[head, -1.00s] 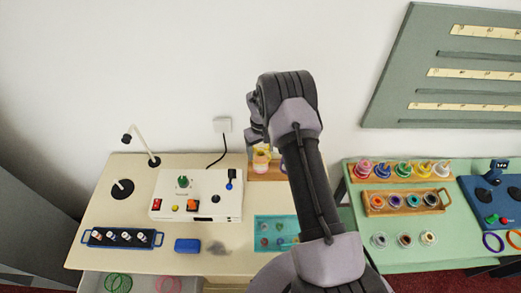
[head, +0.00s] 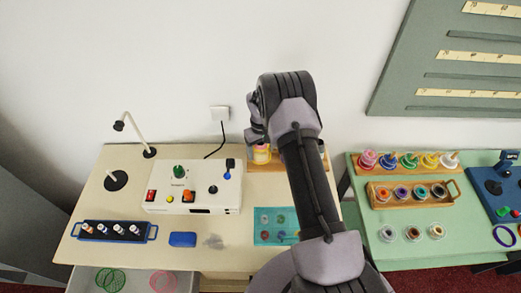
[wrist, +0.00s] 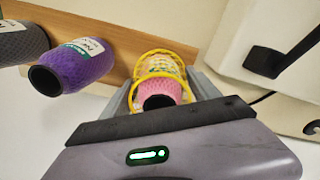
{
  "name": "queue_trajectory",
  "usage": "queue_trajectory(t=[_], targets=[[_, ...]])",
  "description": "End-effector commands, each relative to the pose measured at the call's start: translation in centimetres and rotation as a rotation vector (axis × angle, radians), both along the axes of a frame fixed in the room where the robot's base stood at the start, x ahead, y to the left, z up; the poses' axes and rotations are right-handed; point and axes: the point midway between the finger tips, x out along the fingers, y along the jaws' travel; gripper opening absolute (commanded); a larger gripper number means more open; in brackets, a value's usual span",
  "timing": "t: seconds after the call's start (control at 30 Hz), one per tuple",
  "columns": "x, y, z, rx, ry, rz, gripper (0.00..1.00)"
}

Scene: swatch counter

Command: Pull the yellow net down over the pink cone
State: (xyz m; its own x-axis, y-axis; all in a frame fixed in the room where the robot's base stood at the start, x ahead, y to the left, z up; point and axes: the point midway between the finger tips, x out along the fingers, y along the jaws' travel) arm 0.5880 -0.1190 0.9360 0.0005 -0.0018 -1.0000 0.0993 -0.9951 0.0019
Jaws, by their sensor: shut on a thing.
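The pink cone (wrist: 158,91) stands on a wooden rack, its dark open end facing the wrist camera. The yellow net (wrist: 160,64) is around it, with mesh and a bright yellow rim showing. The pink end nearest the camera is bare. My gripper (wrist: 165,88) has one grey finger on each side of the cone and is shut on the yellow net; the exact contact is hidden. In the head view, my gripper (head: 258,138) is above the yellow-and-pink cone (head: 262,153), and my arm hides part of the rack.
A purple cone (wrist: 75,65) and a grey cone (wrist: 22,42) stand beside it on the rack (wrist: 112,40). A white box (head: 190,187) with knobs sits to the left. A teal tray (head: 275,226) lies in front. The wall is close behind.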

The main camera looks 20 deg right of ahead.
Motion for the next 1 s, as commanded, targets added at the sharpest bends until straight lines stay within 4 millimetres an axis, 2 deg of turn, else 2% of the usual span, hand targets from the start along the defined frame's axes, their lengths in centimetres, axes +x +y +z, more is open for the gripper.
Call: queue_trajectory(t=[0.47, 0.5, 0.6, 0.87, 1.0], targets=[[0.0, 0.0, -0.1, 0.0, 0.0, 0.0, 0.33], [0.0, 0.0, -0.1, 0.0, 0.0, 0.0, 0.76], [0.0, 0.0, -0.1, 0.0, 0.0, 0.0, 0.96], [0.0, 0.0, -0.1, 0.0, 0.0, 0.0, 0.96], [0.1, 0.0, 1.0, 0.0, -0.002, 0.0, 0.96]])
